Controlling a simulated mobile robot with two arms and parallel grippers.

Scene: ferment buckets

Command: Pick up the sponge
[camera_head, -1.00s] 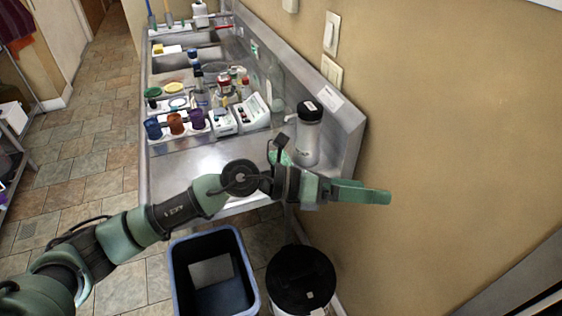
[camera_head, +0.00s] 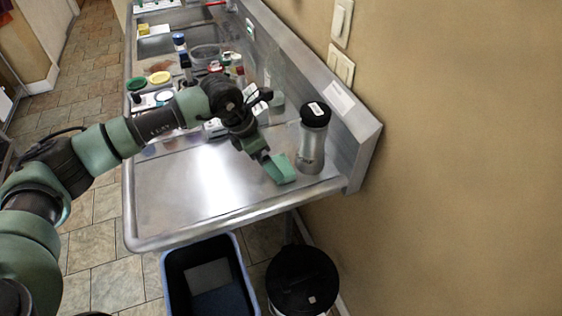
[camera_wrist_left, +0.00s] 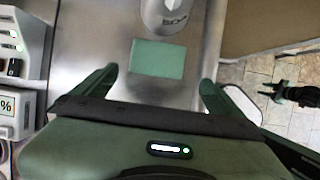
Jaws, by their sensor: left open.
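The sponge (camera_wrist_left: 157,59) is a flat green block lying on the metal counter, seen in the left wrist view just below the base of a bottle. My left gripper (camera_wrist_left: 158,80) is open and empty, with one green finger on each side of the sponge's near edge. In the head view my left gripper (camera_head: 274,160) points down at the counter beside the bottle. Gripper and sponge are similar greens and overlap there, so contact is hard to tell.
The grey bottle with a black lid (camera_head: 312,138) stands close beside the sponge. The raised metal backsplash (camera_head: 358,150) and wall are right of it. Instruments (camera_wrist_left: 22,70) stand at the left in the wrist view. The front counter (camera_head: 190,195) is clear; a blue bin (camera_head: 170,285) and black-lidded bucket (camera_head: 302,280) stand below.

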